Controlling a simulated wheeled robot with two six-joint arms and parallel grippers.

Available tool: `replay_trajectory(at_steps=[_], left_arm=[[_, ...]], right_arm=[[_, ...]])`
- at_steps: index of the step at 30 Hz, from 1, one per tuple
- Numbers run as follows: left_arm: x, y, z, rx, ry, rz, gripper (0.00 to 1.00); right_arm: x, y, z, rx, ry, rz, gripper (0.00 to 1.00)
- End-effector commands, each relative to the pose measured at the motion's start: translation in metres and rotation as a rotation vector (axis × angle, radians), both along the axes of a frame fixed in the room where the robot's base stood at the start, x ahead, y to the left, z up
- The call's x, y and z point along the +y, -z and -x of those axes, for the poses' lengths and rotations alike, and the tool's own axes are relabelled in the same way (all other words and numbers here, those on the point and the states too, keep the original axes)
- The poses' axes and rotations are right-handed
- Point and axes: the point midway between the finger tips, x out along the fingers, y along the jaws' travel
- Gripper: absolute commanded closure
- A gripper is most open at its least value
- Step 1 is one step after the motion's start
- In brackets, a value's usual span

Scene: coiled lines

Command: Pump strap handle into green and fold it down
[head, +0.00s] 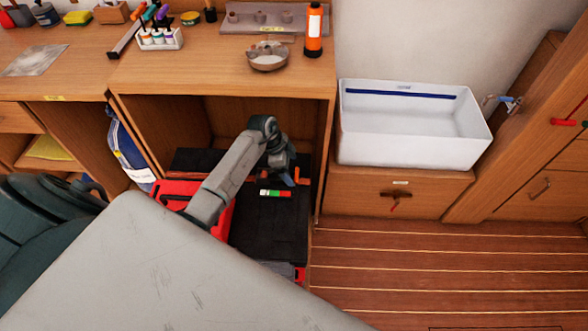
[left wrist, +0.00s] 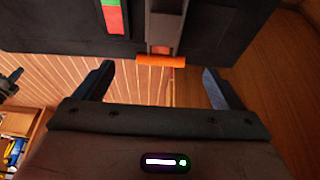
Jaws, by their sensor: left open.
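A black case (head: 270,225) with red parts sits in the open cabinet bay. On its top is a small indicator strip (head: 275,193) with green, red and white sections; its green and red part also shows in the left wrist view (left wrist: 113,17). The strap handle has an orange grip (left wrist: 161,60) on a dark lever, partly hidden by my gripper in the head view. My left gripper (head: 283,172) is over the case by this handle. In the left wrist view its fingers (left wrist: 158,82) are spread wide, with the orange grip between and slightly beyond them, apparently untouched. My right gripper is out of view.
The cabinet walls and the countertop (head: 220,75) edge closely surround the case. A white basin (head: 415,125) stands to the right on a wooden cupboard. A blue bag (head: 128,150) hangs on the left. The plank floor (head: 430,270) at right is clear.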

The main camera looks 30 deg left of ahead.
Motion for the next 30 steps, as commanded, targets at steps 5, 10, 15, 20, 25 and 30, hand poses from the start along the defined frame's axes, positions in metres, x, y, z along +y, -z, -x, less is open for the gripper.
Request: replay_trajectory(at_steps=[5, 10, 15, 20, 25, 30], left_arm=[[-0.008, 0.019, -0.004, -0.001, 0.000, 0.002, 0.10], [-0.010, 0.024, -0.005, -0.002, 0.001, 0.001, 0.10], [-0.010, 0.024, -0.005, -0.002, 0.001, 0.001, 0.10], [-0.010, 0.024, -0.005, -0.003, 0.000, 0.001, 0.38], [-0.009, 0.024, -0.005, -0.003, 0.000, 0.001, 0.71], [-0.009, 0.023, -0.005, -0.005, 0.000, 0.006, 0.74]], right_arm=[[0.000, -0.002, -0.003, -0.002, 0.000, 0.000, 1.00], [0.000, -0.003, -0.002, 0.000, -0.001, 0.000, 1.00], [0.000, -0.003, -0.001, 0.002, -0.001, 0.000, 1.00], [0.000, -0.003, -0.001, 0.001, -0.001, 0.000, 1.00], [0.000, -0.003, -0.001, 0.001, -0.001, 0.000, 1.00], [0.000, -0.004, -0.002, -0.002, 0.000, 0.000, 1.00]])
